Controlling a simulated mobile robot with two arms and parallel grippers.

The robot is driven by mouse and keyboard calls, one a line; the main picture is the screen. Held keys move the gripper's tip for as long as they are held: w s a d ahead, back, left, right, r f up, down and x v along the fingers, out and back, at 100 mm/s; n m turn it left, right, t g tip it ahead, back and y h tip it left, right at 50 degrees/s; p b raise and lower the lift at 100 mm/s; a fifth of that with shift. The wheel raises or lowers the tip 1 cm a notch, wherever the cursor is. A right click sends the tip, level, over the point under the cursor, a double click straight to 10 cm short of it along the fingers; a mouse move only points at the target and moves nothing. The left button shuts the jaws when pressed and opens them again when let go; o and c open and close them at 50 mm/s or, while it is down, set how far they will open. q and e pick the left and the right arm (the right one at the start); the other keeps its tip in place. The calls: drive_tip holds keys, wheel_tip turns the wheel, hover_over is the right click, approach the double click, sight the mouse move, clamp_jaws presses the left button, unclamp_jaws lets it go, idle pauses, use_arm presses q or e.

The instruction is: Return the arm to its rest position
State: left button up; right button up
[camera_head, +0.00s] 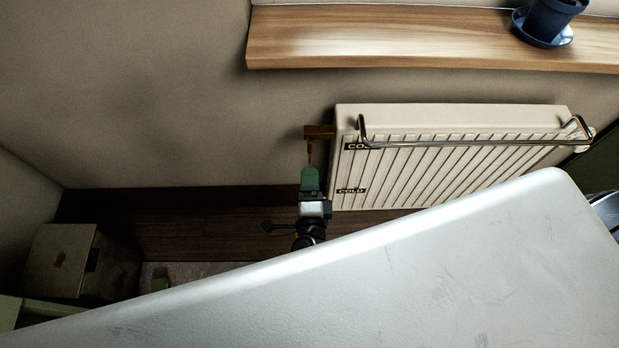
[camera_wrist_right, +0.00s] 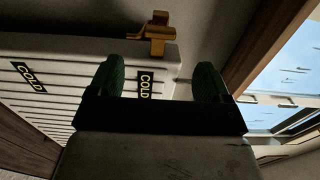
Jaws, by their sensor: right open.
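My right gripper (camera_head: 311,180) has green fingertips and is near the middle of the head view, in front of the wall just left of the radiator's lower left part. In the right wrist view, the two green fingers (camera_wrist_right: 160,82) stand wide apart with nothing between them. The radiator (camera_wrist_right: 75,80), with COLD labels, lies beyond them. A brass-coloured fitting (camera_head: 319,131) at the radiator's upper left corner is above the gripper in the head view. It also shows in the wrist view (camera_wrist_right: 152,34), beyond the fingertips. My left gripper is not in view.
The white radiator (camera_head: 450,160) has a metal rail (camera_head: 460,143) across its front. A wooden sill (camera_head: 400,38) above holds a blue pot (camera_head: 550,18). A large pale surface (camera_head: 400,275) fills the foreground. A cardboard box (camera_head: 58,260) stands at lower left.

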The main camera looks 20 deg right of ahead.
drive_tip(key=s+d+f+n+g+y+p, duration=0.15)
drive_tip(key=s+f+n+g+y, duration=0.25)
drive_tip(key=s+f+n, duration=0.5)
drive_tip(key=s+f+n+g+y+p, duration=0.35)
drive_tip(key=s+f+n, duration=0.3)
drive_tip(key=f, duration=0.45)
drive_tip(key=s+d+f+n+g, duration=0.2)
drive_tip(key=s+d+g, duration=0.1)
drive_tip(key=s, duration=0.3)
drive_tip(key=s+d+f+n+g+h, duration=0.1)
drive_tip(key=s+d+f+n+g, duration=0.1)
drive_tip(key=s, duration=0.4)
drive_tip(key=s+d+f+n+g+h+p, duration=0.1)
drive_tip(key=s+d+f+n+g, duration=0.1)
drive_tip(key=s+d+n+g, duration=0.2)
drive_tip(key=shift+s+d+f, duration=0.35)
drive_tip(key=shift+s+d, duration=0.3)
drive_tip(key=shift+s, duration=0.45)
drive_tip(key=shift+h, duration=0.25)
